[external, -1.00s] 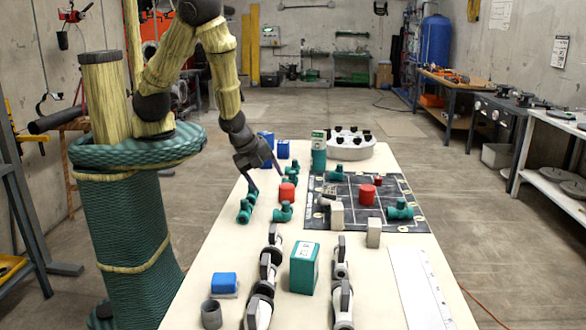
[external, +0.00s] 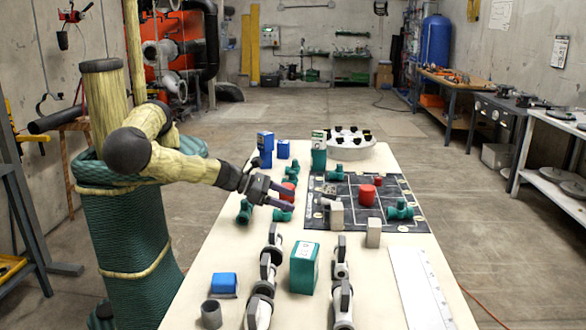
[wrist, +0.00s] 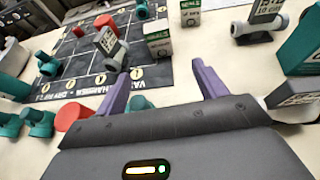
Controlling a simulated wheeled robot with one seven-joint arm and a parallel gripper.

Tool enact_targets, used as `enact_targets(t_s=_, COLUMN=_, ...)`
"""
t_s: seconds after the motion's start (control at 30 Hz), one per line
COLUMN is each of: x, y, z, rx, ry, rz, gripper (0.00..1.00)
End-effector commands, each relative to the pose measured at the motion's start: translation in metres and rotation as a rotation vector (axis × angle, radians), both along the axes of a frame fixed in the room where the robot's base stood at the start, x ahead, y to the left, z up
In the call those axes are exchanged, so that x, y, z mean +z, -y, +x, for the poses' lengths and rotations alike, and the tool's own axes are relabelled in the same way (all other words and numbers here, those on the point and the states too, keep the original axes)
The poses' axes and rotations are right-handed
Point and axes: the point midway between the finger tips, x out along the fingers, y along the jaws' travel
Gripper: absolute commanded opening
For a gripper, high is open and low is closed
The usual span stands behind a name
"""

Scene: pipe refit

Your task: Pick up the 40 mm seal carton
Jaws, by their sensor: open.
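Two small cartons, pale with green label faces, stand at the near edge of the black mat. One carton (external: 337,215) is left of the other (external: 374,232). In the wrist view they are the nearer carton (wrist: 158,43) and the farther carton (wrist: 190,13). Their print is too small to read, so I cannot tell which is the 40 mm seal carton. My gripper (external: 290,198) is open above the table, left of both cartons and apart from them. In the wrist view its purple fingers (wrist: 161,86) are spread, with nothing held between them.
The black mat (external: 318,222) carries green fittings and a red part (external: 368,194). A grey tagged valve (wrist: 109,46) lies near the nearer carton. A larger green carton (external: 304,268) stands between rows of grey valves. A white sheet (external: 420,285) lies at right.

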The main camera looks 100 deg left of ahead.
Motion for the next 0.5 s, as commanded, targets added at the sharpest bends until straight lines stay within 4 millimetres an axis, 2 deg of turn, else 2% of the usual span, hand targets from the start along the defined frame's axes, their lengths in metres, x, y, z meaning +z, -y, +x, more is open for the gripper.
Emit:
enact_targets(t_s=0.27, x=-0.002, y=0.0, z=0.001, rx=0.004, ry=-0.002, rz=-0.005, gripper=0.71)
enact_targets(t_s=0.5, x=-0.01, y=0.001, z=0.01, rx=0.004, ry=-0.002, rz=-0.009, gripper=0.71)
